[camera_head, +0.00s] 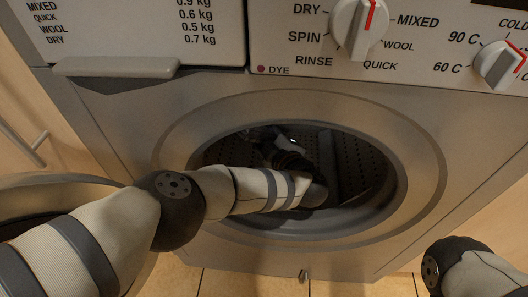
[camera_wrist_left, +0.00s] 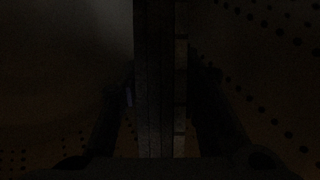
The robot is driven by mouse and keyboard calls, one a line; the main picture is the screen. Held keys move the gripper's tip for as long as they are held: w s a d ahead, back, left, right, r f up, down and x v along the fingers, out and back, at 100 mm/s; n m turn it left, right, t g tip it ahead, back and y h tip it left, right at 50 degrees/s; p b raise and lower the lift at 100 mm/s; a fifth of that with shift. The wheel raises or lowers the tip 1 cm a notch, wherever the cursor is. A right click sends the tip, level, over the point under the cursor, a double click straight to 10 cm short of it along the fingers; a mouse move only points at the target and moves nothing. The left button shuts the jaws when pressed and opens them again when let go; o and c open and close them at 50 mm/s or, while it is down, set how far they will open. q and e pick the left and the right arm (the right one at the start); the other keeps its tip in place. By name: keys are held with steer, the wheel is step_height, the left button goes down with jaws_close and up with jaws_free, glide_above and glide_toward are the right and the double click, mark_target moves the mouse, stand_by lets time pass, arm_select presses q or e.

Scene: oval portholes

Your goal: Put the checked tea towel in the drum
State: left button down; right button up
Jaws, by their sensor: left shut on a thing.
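My left arm reaches through the oval porthole into the drum (camera_head: 350,165), whose perforated wall shows behind it. My left gripper (camera_head: 282,146) is inside the drum, dark and partly hidden by my own wrist. In the very dark left wrist view, the fingers stand on either side of an upright, flat, banded strip, which appears to be the checked tea towel (camera_wrist_left: 160,90). Its checks are hard to make out there. The gripper is shut on it. In the head view I cannot clearly make out the towel. My right gripper is out of view; only part of that arm shows at bottom right.
The round door (camera_head: 60,180) stands open at the left, behind my arm. Above are the drawer handle (camera_head: 115,67) and two dials (camera_head: 358,25). The tiled floor (camera_head: 240,283) shows below the machine.

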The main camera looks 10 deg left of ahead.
arm_select(q)
steer(key=shift+w+a+f+b, duration=0.25)
steer(key=shift+w+f+b, duration=0.35)
steer(key=shift+f, duration=0.3)
steer(key=f+b, duration=0.1)
steer(key=f, duration=0.1)
steer(key=w+f+b, duration=0.1)
steer(key=f+b, duration=0.1)
steer(key=shift+a, duration=0.15)
steer(key=shift+r, duration=0.25)
steer(key=shift+f, duration=0.2)
steer(key=c, duration=1.2)
jaws_free()
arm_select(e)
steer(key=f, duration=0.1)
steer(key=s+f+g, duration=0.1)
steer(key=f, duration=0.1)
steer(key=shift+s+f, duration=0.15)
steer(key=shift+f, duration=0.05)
